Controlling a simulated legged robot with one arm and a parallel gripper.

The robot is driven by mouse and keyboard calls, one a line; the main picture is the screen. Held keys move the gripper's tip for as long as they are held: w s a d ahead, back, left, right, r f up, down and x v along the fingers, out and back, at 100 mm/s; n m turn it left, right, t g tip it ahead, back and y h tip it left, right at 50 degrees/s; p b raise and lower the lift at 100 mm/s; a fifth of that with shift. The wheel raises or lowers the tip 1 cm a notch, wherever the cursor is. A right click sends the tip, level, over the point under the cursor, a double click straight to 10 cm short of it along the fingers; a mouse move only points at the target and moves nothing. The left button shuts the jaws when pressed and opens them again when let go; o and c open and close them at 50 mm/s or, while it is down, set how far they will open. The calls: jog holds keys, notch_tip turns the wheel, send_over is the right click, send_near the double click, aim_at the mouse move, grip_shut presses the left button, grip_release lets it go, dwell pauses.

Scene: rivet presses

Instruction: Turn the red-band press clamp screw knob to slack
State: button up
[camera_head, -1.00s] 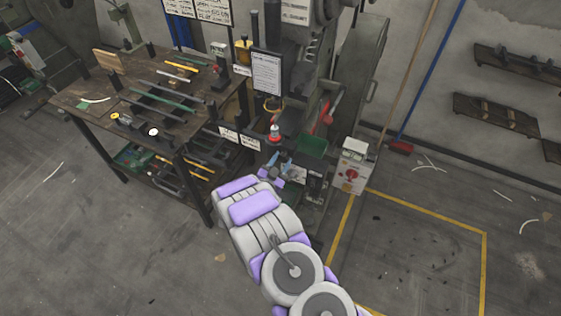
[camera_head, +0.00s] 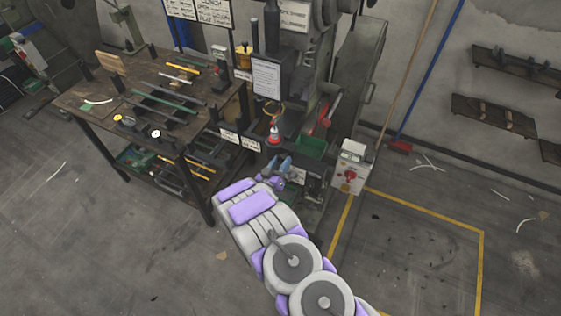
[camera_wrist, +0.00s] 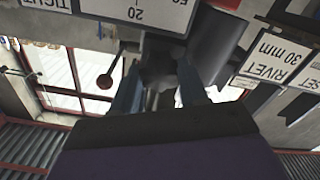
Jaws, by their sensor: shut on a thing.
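The press (camera_head: 300,90) stands at the back middle in the head view, with a small red-and-white part (camera_head: 274,136) at its front. My gripper (camera_head: 280,163) is at the front of the press, just below that part. In the wrist view the two blue-grey fingers of my gripper (camera_wrist: 158,88) are on either side of a dark knob (camera_wrist: 158,68) and shut on it. The knob is in shadow and partly hidden by the fingers. A round-ended dark lever (camera_wrist: 105,80) shows left of them. I cannot make out a red band.
Upside-down signs reading "TIGHT" (camera_wrist: 48,4) and "RIVET 30 mm" (camera_wrist: 272,56) are close around my gripper. A cluttered workbench (camera_head: 85,95) stands left of the press. A switch box (camera_head: 349,168) is to its right. The yellow-marked floor (camera_head: 420,240) is largely clear.

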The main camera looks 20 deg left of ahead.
jog(key=n, duration=0.3)
jog(key=shift+a+r+n+p, duration=0.1)
jog(key=shift+a+n+p, duration=0.1)
jog(key=shift+n+p, duration=0.15)
jog(key=n, duration=0.3)
jog(key=shift+n, duration=0.25)
jog(key=n, duration=0.3)
jog(key=shift+a+n, duration=0.1)
jog(key=shift+n, duration=0.3)
jog(key=n, duration=1)
jog(key=shift+f, duration=0.3)
jog(key=shift+s+f+n, duration=0.1)
jog(key=shift+f+n, duration=0.1)
jog(key=shift+n, duration=2.3)
jog(key=shift+d, duration=0.2)
